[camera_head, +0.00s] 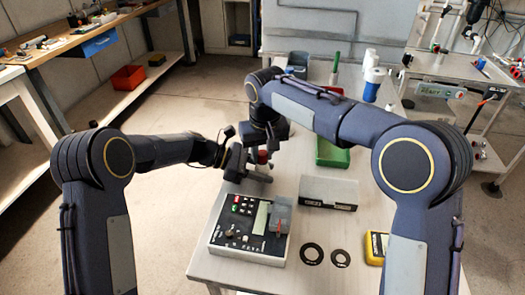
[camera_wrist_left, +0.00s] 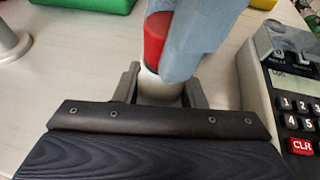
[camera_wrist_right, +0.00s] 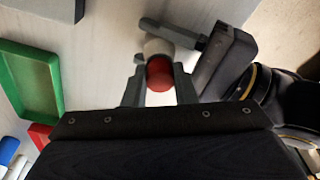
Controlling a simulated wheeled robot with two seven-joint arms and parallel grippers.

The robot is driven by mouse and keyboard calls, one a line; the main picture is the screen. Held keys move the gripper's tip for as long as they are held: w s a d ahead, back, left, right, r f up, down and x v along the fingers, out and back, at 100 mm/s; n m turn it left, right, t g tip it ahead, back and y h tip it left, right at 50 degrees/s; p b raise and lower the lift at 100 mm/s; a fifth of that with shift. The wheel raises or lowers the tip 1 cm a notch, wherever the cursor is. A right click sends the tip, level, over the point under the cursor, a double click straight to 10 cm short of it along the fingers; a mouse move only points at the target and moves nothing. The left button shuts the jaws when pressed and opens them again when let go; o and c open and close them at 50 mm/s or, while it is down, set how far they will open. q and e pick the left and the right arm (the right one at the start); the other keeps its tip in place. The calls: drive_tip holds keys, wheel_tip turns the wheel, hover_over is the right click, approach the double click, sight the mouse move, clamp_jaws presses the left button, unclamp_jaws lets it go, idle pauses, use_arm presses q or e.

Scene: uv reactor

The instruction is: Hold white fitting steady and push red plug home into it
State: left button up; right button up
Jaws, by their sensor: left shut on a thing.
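The white fitting (camera_wrist_left: 160,88) is held between the fingers of my left gripper (camera_wrist_left: 162,90), over the table. The red plug (camera_wrist_left: 156,40) stands at the fitting's top, in line with it; its lower end meets the rim. How deep it sits cannot be told. In the right wrist view the red plug (camera_wrist_right: 160,74) lies between the fingers of my right gripper (camera_wrist_right: 160,80), with the white fitting (camera_wrist_right: 158,47) just beyond. Whether both right fingers press on the plug is unclear. In the head view both grippers meet at the red plug (camera_head: 262,156), and the fitting is mostly hidden.
A control box with keys (camera_head: 250,231) stands close in front of the grippers. A grey block (camera_head: 328,192), a green tray (camera_head: 331,153), two black rings (camera_head: 312,254) and a yellow meter (camera_head: 376,248) are on the table (camera_head: 220,272). A blue-and-white bottle (camera_head: 374,84) stands further back.

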drive_tip(key=o, duration=0.5)
drive_tip(key=shift+f, duration=0.15)
wheel_tip(320, 180, up, 12)
drive_tip(key=s, duration=0.1)
drive_tip(key=shift+s+d, duration=0.3)
drive_tip(key=shift+s, duration=0.05)
drive_tip(key=shift+c, duration=0.4)
